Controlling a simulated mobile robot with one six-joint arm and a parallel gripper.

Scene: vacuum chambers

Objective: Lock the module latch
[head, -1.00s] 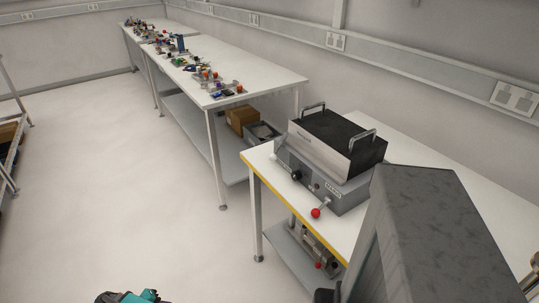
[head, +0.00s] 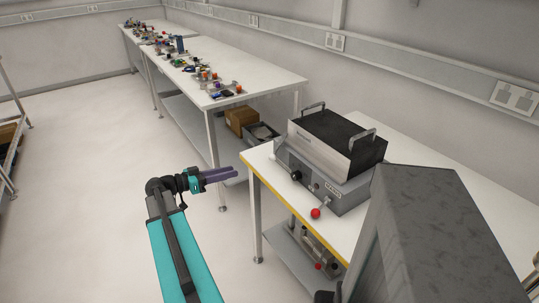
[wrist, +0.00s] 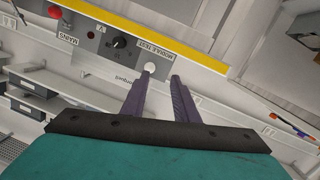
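The module unit (head: 322,190) is a grey box with a dark, handled block on top, on a white bench. Its front has a black knob (head: 296,175) and a lever with a red ball (head: 315,213). I cannot tell which part is the latch. The wrist view shows the front panel upside down, with the black knob (wrist: 120,43), the red ball (wrist: 54,12) and a white round part (wrist: 150,66). My gripper (head: 236,173) is left of the unit, apart from it. In the wrist view its purple fingers (wrist: 161,77) are spread and empty.
The bench has a yellow front edge (head: 290,206) and a lower shelf with a second device (head: 318,245). A large grey box-shaped body (head: 430,235) stands at the right front. Another bench (head: 255,75) with small parts is behind.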

